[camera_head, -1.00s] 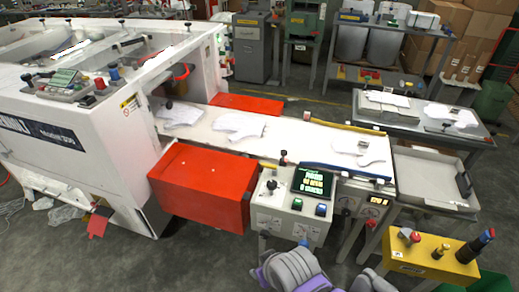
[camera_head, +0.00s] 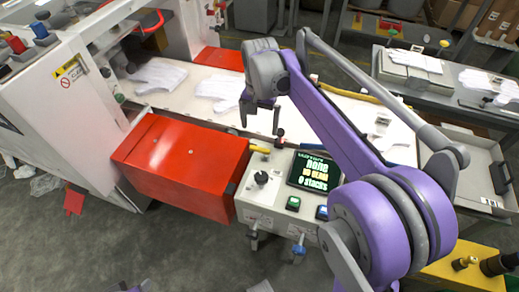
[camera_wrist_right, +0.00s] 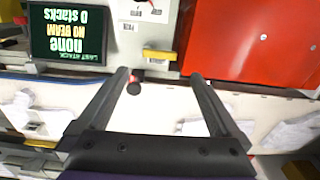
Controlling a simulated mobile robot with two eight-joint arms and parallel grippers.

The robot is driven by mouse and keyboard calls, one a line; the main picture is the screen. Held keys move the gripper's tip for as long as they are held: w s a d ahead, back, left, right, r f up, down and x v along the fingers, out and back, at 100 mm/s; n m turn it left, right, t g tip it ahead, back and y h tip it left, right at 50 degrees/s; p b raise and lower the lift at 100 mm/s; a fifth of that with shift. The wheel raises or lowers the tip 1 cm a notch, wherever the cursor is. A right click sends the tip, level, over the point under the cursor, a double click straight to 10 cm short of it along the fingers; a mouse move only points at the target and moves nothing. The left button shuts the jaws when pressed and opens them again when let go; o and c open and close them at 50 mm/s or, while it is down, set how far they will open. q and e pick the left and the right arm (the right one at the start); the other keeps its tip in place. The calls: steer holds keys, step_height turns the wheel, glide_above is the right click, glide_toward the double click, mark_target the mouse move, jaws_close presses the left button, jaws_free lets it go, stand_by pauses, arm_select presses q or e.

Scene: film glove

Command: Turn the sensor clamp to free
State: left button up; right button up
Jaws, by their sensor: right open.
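A small black ball knob (camera_head: 280,133) with a red part stands at the belt's near edge, behind the control box; it looks like the sensor clamp, though I cannot be sure. In the right wrist view the knob (camera_wrist_right: 134,88) shows between my fingers, close to the left one. My right gripper (camera_head: 260,124) is open and empty above the belt edge, just left of the knob; its fingers (camera_wrist_right: 160,76) point toward the control box side. The screen (camera_head: 314,171) reads "none", "NO BEAM", "0 stacks". My left gripper is not in view.
A red box (camera_head: 182,165) stands left of the control box (camera_head: 280,210). A yellow bar (camera_head: 259,149) sticks out by the box's back edge. White gloves (camera_head: 218,88) lie on the white belt (camera_head: 180,105). My right arm hides part of the belt's right end.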

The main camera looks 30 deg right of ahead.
mark_target(260, 148)
steer(key=f, duration=0.3)
steer(key=f+b, duration=0.1)
steer(key=f, duration=0.6)
steer(key=shift+w+d+f, duration=0.25)
steer(key=shift+w+f, duration=0.05)
steer(key=shift+f, duration=0.1)
steer(key=c, duration=1.1)
